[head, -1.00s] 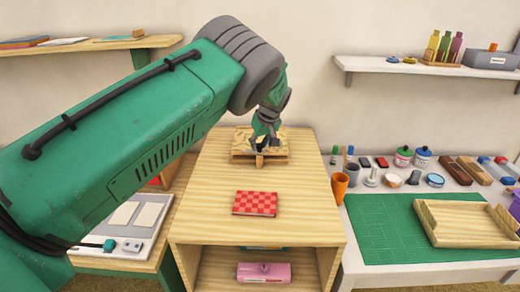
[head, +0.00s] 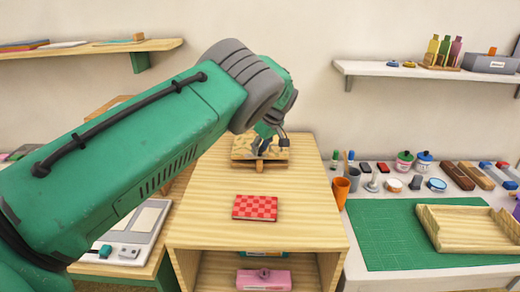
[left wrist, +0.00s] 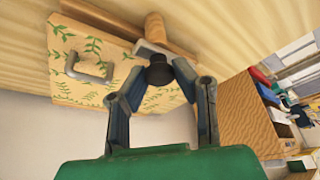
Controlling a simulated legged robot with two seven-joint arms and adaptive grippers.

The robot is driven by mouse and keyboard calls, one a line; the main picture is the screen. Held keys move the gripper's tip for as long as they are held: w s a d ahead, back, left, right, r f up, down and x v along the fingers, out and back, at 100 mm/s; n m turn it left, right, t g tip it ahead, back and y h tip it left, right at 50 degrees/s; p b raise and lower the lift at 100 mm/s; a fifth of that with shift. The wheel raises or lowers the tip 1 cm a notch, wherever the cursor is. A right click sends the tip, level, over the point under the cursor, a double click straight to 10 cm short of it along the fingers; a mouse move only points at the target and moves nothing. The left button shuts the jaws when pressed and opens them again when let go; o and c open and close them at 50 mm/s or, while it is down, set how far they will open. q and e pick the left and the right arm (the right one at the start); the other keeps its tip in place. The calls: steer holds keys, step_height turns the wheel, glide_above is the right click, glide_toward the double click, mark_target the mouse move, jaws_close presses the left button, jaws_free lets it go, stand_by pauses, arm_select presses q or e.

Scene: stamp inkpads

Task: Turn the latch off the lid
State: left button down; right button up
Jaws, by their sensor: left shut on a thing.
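A small wooden box (head: 240,155) with a leaf-patterned lid sits at the back of the wooden cabinet top. In the left wrist view the leaf-patterned lid (left wrist: 85,45) shows a grey metal handle (left wrist: 88,68). The latch, with a dark round knob (left wrist: 158,72) and a pale piece behind it, is at the lid's edge beside a wooden peg (left wrist: 155,27). My left gripper (head: 268,146) is at the box, its fingers (left wrist: 158,76) shut around the dark knob. The latch's exact angle is hard to tell. My right gripper is not in view.
A red checkered book (head: 255,207) lies on the cabinet top (head: 205,215) in front of the box. On the right, a table holds a green mat (head: 390,235), a wooden tray (head: 468,230), an orange cup (head: 341,190) and several inkpads and stamps. A shelf (head: 400,69) hangs above.

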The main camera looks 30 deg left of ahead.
arm_select(q)
steer(key=c, duration=1.3)
jaws_free()
steer(key=shift+w+d+r, duration=0.1)
steer(key=shift+d, duration=0.1)
steer(key=w+v, duration=0.1)
steer(key=v, duration=1.1)
steer(key=shift+s+d, duration=0.15)
steer(key=shift+s, duration=0.3)
